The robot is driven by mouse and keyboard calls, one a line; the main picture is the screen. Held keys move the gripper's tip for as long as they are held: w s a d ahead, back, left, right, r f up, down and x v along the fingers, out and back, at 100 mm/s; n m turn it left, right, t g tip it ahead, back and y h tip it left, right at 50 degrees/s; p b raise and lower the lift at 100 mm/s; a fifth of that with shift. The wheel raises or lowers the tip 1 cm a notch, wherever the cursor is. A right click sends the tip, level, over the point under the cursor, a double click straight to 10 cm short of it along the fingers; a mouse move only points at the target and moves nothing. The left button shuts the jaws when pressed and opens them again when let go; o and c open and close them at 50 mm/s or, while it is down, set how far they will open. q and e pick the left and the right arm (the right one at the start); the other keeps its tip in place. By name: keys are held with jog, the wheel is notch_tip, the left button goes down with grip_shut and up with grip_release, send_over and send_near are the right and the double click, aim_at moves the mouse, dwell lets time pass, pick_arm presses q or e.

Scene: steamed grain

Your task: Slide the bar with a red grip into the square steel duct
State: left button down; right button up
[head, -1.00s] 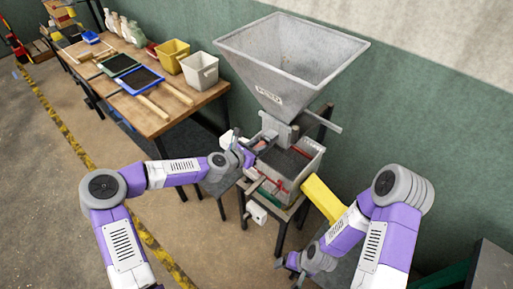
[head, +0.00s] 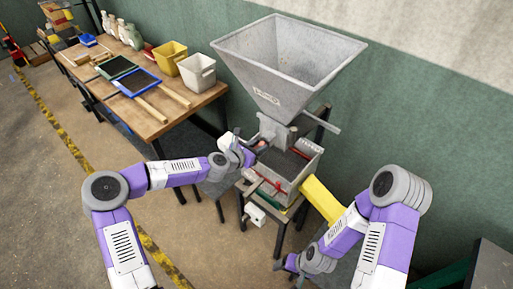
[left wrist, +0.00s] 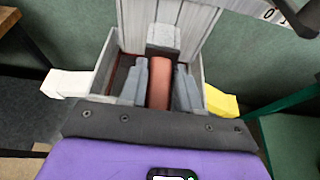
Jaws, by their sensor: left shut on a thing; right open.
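The bar's red grip (left wrist: 159,88) lies between the two grey fingers of my left gripper (left wrist: 159,82) in the left wrist view, and the gripper is shut on it. Its reddish end also shows in the head view (head: 262,145), beside my left gripper (head: 250,154). A grey square-sided piece, which looks like the steel duct (left wrist: 164,38), stands directly beyond the grip and in line with it. The bar's steel length is hidden, so I cannot tell how deep it sits. My right gripper (head: 287,267) is open and empty, low and right of the machine.
A grey hopper (head: 290,50) stands above the box-shaped machine housing (head: 292,183). A yellow chute (head: 322,198) slopes out at its right. A wooden table (head: 150,125) with trays and tubs is at the left. The green wall is close behind.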

pick_arm(q)
jog(key=c, duration=0.8)
grip_release()
jog(key=shift+o, duration=0.4)
